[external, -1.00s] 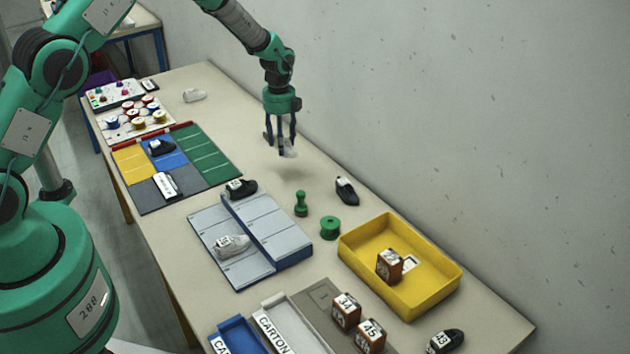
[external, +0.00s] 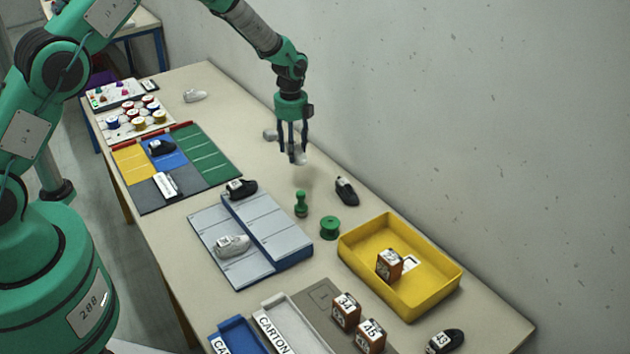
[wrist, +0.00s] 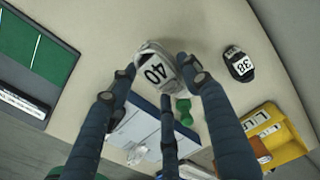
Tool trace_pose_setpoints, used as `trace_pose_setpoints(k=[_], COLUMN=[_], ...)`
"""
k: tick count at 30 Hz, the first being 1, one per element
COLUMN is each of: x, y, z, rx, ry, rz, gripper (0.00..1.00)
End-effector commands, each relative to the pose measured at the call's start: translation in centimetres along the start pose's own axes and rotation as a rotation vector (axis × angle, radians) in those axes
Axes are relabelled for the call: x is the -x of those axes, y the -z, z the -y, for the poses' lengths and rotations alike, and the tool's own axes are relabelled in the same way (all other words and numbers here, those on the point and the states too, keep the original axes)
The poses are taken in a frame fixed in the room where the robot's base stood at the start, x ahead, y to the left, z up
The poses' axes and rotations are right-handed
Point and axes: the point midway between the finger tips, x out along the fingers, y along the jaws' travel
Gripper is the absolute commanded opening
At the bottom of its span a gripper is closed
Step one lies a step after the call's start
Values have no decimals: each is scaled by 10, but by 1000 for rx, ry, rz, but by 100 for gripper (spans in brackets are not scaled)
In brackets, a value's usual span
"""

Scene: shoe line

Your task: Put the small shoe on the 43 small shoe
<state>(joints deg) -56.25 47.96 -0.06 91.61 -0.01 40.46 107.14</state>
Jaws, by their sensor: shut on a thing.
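My gripper (external: 292,156) is shut on a small white shoe (external: 299,156) and holds it above the table, left of the wall. In the wrist view the held shoe (wrist: 155,68) shows a label reading 40 between my fingers. The small black shoe labelled 43 (external: 445,342) lies on the table at the front right, beyond the yellow tray and far from my gripper. It cannot be made out in the wrist view.
A black shoe labelled 38 (wrist: 238,65) lies near the green stamp (external: 301,204) and green spool (external: 330,228). The yellow tray (external: 440,285) and numbered blocks (external: 346,310) stand between my gripper and the 43 shoe. A grey rack (external: 265,270) holds shoes.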

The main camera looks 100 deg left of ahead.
Motion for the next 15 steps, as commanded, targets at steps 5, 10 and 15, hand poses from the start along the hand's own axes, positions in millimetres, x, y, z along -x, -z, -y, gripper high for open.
trace_pose_setpoints(k=[5,10,15], x=[1,0,1], y=[60,124,187], z=[13,20,23], rx=[-66,-133,-200], ry=[1,1,1], rz=[0,0,0], gripper=[21,21,21])
